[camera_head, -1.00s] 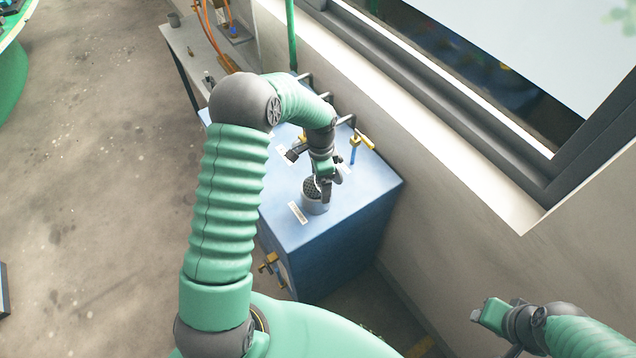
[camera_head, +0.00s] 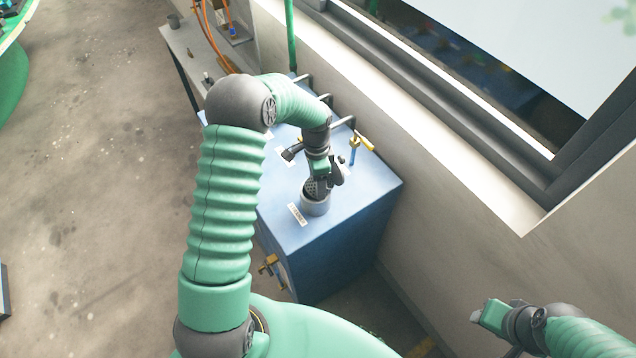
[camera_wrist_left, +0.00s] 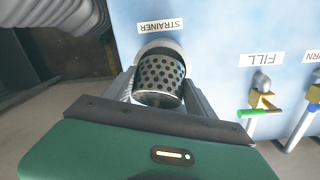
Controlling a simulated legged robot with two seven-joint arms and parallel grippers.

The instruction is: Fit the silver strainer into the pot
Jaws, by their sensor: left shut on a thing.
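The silver strainer (camera_wrist_left: 160,76), a perforated metal cup, sits between the fingers of my left gripper (camera_wrist_left: 160,96) in the left wrist view. The gripper is shut on it. The pot (camera_wrist_left: 163,45) shows as a pale grey round rim just behind the strainer, beside the STRAINER label. In the head view my left gripper (camera_head: 318,190) points down over the grey pot (camera_head: 316,207), with the strainer (camera_head: 310,186) at its mouth. The strainer's lower end is hidden, so I cannot tell how deep it sits. My right gripper (camera_head: 488,315) is at the lower right, away from the pot; its jaws are unclear.
The pot stands on a blue cabinet (camera_head: 350,225) against the wall. A FILL label (camera_wrist_left: 262,58) is close to the right in the wrist view. The cabinet's front top is clear.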

